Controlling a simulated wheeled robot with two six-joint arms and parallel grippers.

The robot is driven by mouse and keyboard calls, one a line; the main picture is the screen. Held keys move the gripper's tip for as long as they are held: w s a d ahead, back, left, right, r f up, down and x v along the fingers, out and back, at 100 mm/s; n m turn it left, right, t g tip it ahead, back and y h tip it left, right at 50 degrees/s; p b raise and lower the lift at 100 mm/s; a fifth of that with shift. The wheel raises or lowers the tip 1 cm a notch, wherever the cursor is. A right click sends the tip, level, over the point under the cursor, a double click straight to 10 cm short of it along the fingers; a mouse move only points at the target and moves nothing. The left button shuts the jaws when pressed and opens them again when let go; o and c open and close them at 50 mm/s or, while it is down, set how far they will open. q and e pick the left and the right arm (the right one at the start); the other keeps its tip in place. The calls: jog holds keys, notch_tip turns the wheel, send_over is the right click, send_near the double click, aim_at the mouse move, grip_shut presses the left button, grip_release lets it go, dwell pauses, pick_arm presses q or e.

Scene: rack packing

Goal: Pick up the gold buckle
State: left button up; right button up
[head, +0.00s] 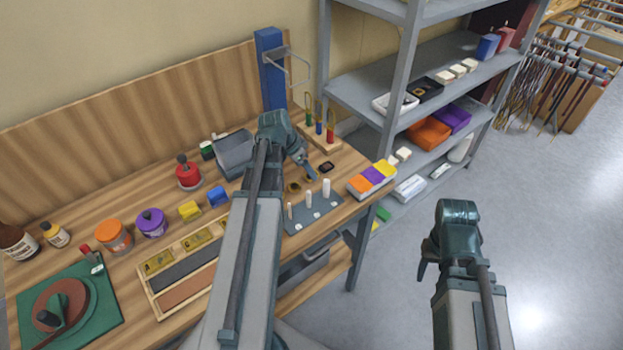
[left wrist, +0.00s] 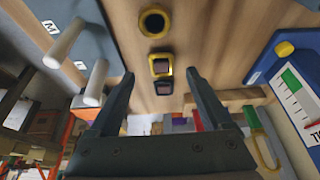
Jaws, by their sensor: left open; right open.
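The gold buckle, a small squarish gold frame, lies on the wooden bench. In the left wrist view the gold buckle (left wrist: 152,67) is between and just beyond the fingertips of my left gripper (left wrist: 160,77), which is open and empty. In the head view the gold buckle (head: 309,179) is small, close below the left gripper (head: 308,167). A dark buckle (left wrist: 164,88) lies beside it, and a round gold ring (left wrist: 142,22) lies on its other side. My right gripper (head: 424,270) is open and empty, over the floor right of the bench.
A grey board with white pegs (head: 310,217) stands near the bench's front edge. A peg stand with coloured loops (head: 320,137) is behind the buckles. A tray of coloured blocks (head: 371,180) is to the right, and grey shelving (head: 408,60) stands beyond.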

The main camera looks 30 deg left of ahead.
pick_arm(q)
jog(key=b+x, duration=0.3)
jog(key=x, duration=0.1)
jog(key=shift+w, duration=0.2)
jog(key=shift+c, duration=0.3)
grip_shut()
jog(key=shift+r, duration=0.1)
